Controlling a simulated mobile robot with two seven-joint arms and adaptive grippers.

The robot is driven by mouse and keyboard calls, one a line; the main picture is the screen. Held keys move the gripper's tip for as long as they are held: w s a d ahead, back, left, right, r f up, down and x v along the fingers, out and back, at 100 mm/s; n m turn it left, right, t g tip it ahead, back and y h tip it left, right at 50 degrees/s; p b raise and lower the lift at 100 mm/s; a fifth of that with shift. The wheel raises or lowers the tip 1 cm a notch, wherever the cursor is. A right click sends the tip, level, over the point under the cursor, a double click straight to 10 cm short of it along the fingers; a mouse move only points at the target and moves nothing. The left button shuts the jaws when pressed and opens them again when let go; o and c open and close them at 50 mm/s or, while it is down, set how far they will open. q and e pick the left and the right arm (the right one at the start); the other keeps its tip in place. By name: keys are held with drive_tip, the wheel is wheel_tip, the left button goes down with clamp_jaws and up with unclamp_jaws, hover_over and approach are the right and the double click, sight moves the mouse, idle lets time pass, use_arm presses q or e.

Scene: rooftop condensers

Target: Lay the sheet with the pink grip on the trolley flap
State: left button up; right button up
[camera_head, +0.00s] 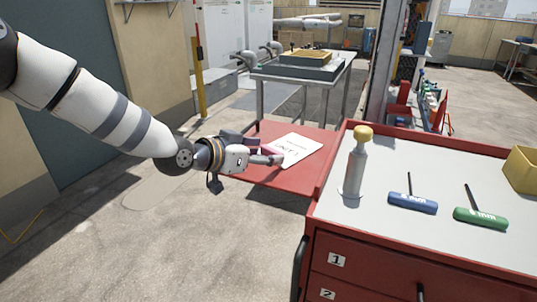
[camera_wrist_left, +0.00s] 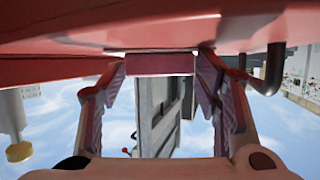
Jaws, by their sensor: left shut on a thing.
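In the left wrist view the pink grip (camera_wrist_left: 160,65) spans between the two fingers, with the red flap (camera_wrist_left: 110,30) close by, filling the top of the picture. I cannot tell whether the sheet touches the flap. My right gripper is not in view.
The red trolley's pale top (camera_head: 400,240) holds a grey cylinder with a yellow knob (camera_head: 355,165), a blue T-handle tool (camera_head: 412,203), a green T-handle tool (camera_head: 481,218) and a yellow bin (camera_head: 522,168). A metal table (camera_head: 335,72) stands behind the flap. The floor at left is clear.

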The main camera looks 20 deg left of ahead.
use_arm(q)
drive_tip(key=shift+a+r, duration=0.15)
drive_tip(key=shift+r, duration=0.05)
drive_tip(key=shift+w+f, duration=0.15)
drive_tip(key=shift+f, duration=0.05)
drive_tip(key=o, duration=1.3)
drive_tip(key=shift+r, duration=0.1)
